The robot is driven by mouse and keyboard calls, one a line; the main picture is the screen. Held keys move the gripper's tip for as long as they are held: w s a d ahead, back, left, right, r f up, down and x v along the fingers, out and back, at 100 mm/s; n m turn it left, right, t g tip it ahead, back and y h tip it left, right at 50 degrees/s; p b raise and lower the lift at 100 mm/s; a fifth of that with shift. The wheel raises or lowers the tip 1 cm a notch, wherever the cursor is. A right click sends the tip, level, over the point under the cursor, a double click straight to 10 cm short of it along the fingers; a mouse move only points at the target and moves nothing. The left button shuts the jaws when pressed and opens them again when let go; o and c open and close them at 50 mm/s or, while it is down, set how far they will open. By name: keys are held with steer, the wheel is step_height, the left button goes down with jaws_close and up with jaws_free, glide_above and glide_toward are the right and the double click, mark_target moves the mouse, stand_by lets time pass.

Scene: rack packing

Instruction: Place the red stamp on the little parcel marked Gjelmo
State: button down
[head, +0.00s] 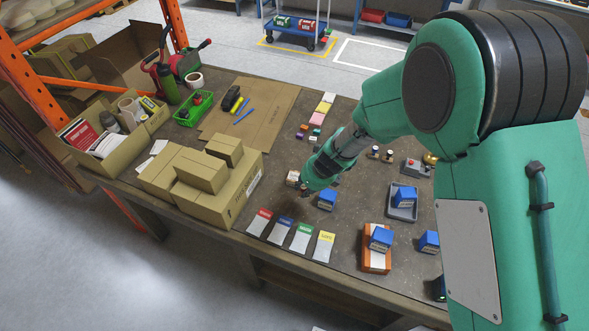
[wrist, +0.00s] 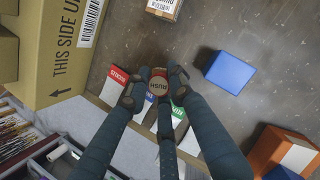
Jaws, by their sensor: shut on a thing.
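My gripper (head: 308,187) hangs over the workbench, behind the row of coloured cards. In the wrist view my gripper (wrist: 157,88) is shut on a round-topped stamp (wrist: 159,87); its pale top seems to read RUSH. A little cardboard parcel (head: 292,178) with a white label lies just left of my gripper; a labelled parcel (wrist: 163,8) shows at the top of the wrist view. Little blue parcels (head: 327,199) stand to the right, one on an orange box (head: 376,261) and one in a grey tray (head: 401,213). I cannot read Gjelmo on any parcel.
Red, blue, green and yellow-headed cards (head: 259,222) lie along the front edge. Stacked cardboard boxes (head: 236,190) stand to the left. Small knobbed items (head: 388,156) and a grey box with a red button (head: 411,168) stand behind my arm. The bench between is mostly clear.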

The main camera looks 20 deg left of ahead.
steer(key=w+a, duration=0.2)
steer(key=w, duration=0.1)
steer(key=w+a, duration=0.3)
steer(key=w, duration=0.1)
steer(key=w+a+f, duration=0.1)
steer(key=w+a, duration=0.2)
steer(key=w, duration=0.1)
steer(key=shift+f, duration=0.1)
steer(key=shift+f+b, duration=0.7)
steer(key=shift+f, duration=1.1)
steer(key=shift+s, duration=0.1)
steer(key=c, duration=1.5)
jaws_free()
steer(key=shift+f, duration=0.1)
steer(key=p+v, duration=0.2)
steer(key=v, duration=1)
steer(key=shift+p, duration=0.3)
